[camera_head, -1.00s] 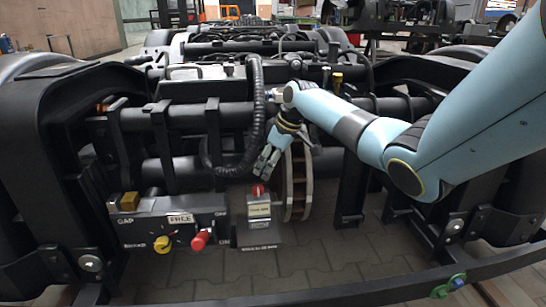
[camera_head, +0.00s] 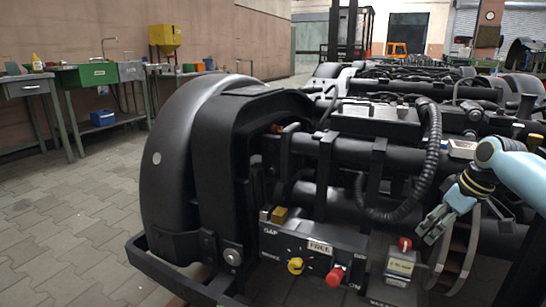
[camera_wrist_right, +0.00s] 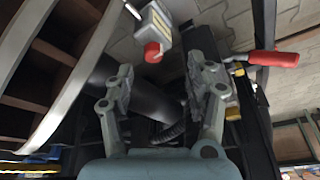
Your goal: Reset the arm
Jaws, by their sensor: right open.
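My right arm (camera_head: 515,180) is light blue and comes in from the right edge in the head view. Its gripper (camera_head: 433,226) hangs in front of the bogie, up and right of a small box with a red knob (camera_head: 405,244). In the right wrist view the gripper (camera_wrist_right: 158,75) has its two fingers apart with nothing between them. The red knob (camera_wrist_right: 152,52) shows just beyond the fingertips, apart from them. My left gripper is in neither view.
The black bogie (camera_head: 230,150) fills the middle and right. Its control panel carries a yellow knob (camera_head: 295,265) and a red knob (camera_head: 335,277). A corrugated hose (camera_head: 432,150) and a curved metal disc (camera_head: 458,258) are close to the right gripper. Workbenches (camera_head: 65,80) stand left; paved floor (camera_head: 75,215) is clear.

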